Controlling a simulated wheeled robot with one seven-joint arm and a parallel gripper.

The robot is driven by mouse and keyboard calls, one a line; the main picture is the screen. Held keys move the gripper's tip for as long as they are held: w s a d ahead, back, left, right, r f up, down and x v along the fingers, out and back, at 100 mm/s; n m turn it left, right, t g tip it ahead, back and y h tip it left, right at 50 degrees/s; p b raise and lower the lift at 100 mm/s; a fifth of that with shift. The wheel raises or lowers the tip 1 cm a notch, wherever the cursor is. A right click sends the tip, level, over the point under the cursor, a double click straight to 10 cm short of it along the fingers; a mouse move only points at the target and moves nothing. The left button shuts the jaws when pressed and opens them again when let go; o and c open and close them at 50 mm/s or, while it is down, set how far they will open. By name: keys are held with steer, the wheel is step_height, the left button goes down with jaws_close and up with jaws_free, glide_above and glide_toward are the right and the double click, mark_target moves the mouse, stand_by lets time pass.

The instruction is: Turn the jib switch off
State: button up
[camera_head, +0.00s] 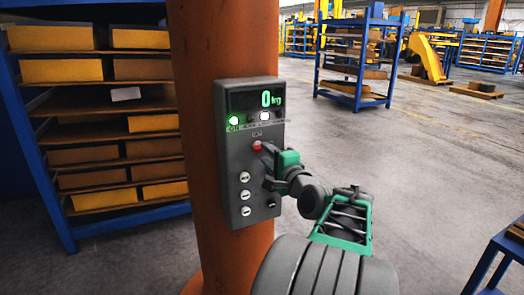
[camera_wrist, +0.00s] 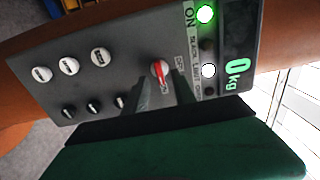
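The jib switch is a small red and white rotary knob (camera_wrist: 160,69) on a dark grey control box (camera_head: 235,160), with partly hidden lettering beside it. It shows as a red spot (camera_head: 257,146) in the head view. A green lamp (camera_wrist: 205,14) by the word ON is lit. My gripper (camera_wrist: 160,82) is close to the panel, its two dark fingertips apart, one on either side of the knob. Gaps seem to remain between the fingers and the knob; contact cannot be told. In the head view my gripper (camera_head: 265,164) reaches the box from the right.
The box is fixed to an orange column (camera_head: 205,190). Its display (camera_head: 270,99) reads 0 kg, and a white lamp (camera_head: 265,116) is lit. Several white buttons (camera_head: 245,177) sit lower.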

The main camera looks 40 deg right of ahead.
mark_target(262, 150)
steer(key=x, duration=0.3)
steer(key=shift+w+d, duration=0.1)
steer(key=shift+w, duration=0.25)
jaws_close()
